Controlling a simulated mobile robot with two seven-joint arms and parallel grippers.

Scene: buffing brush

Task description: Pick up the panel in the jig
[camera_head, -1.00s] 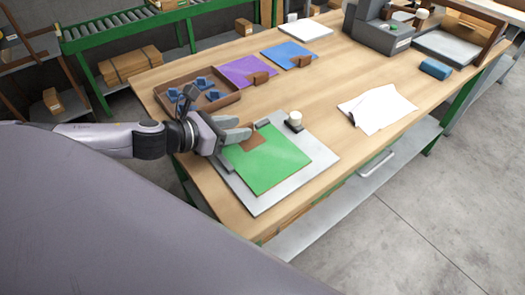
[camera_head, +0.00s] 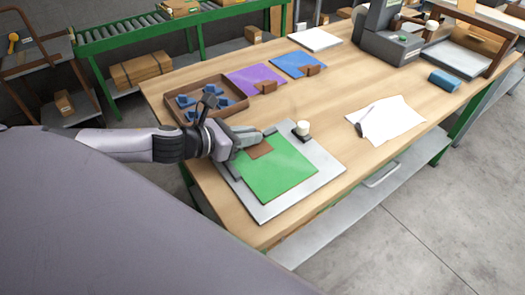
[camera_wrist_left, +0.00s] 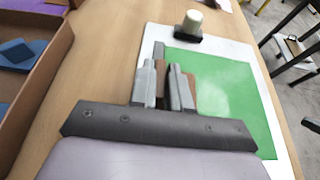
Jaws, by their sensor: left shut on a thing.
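The green panel (camera_head: 283,172) lies flat in the jig, a pale grey plate (camera_head: 325,168) with dark stops and a white-knobbed part (camera_head: 302,128) at its far corner. The panel has a brown patch (camera_head: 260,149) at its left edge. My left gripper (camera_head: 247,137) is at that edge, its fingers shut on the panel by the brown patch. In the left wrist view the two fingers (camera_wrist_left: 166,88) stand close together over the edge, the green panel (camera_wrist_left: 225,95) to their right. They partly hide the brown patch. My right gripper is out of view.
A brown tray (camera_head: 205,98) with blue parts stands beyond my left wrist. A purple panel (camera_head: 254,79) and a blue panel (camera_head: 298,64) lie farther back. Bare tabletop lies between jig and papers.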

